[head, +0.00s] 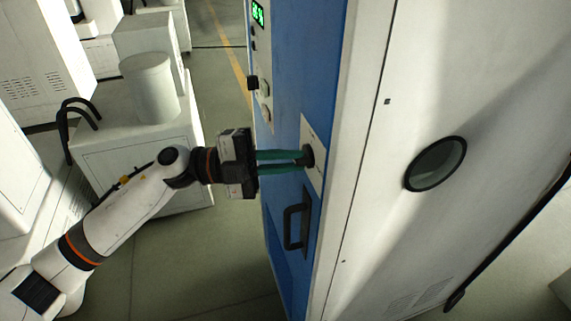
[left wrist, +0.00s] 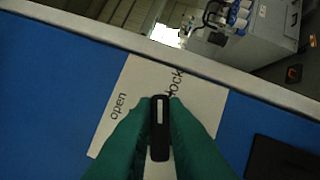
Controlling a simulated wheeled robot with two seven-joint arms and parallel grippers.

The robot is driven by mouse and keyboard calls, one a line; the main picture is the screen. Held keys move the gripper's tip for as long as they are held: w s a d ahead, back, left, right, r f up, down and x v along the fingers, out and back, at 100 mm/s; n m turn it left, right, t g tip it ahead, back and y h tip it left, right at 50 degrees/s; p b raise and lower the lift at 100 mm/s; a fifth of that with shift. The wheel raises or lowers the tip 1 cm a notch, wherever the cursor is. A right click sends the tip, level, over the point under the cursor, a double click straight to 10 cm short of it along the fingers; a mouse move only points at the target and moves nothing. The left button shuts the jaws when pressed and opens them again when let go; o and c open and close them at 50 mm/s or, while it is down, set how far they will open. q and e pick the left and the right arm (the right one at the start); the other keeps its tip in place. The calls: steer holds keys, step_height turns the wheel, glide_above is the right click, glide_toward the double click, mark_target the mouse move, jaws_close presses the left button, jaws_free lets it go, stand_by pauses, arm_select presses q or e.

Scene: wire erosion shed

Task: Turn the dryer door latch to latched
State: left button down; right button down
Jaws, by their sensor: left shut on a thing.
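The dryer door latch (head: 309,156) is a small black knob on a white plate (head: 315,135) set in the blue dryer front. In the left wrist view the latch (left wrist: 159,127) is a black bar with a white stripe, on the plate (left wrist: 140,80) printed "open" and "lock". The bar points up the picture, between the two words and close to "lock", whose first letters it partly meets. My left gripper (head: 304,160) has its green fingers shut on the latch, one finger on each side (left wrist: 160,135). My right gripper is out of view.
A black door handle (head: 296,226) sits below the latch on the blue front (head: 285,110). A green display (head: 258,13) and buttons are above. The white side wall with a round window (head: 435,164) is at right. A white cabinet with a cylinder (head: 150,88) stands behind my left arm.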

arm_select(q)
steer(key=shift+f+m+g+y+b, duration=0.1)
steer(key=shift+m+g+y+b, duration=0.45)
steer(key=shift+m, duration=1.45)
steer(key=shift+t+y, duration=0.25)
steer(key=c, duration=1.5)
jaws_free()
steer(key=shift+o, duration=0.2)
steer(key=a+b, duration=0.5)
steer(key=a, duration=0.7)
steer(key=shift+w, duration=0.45)
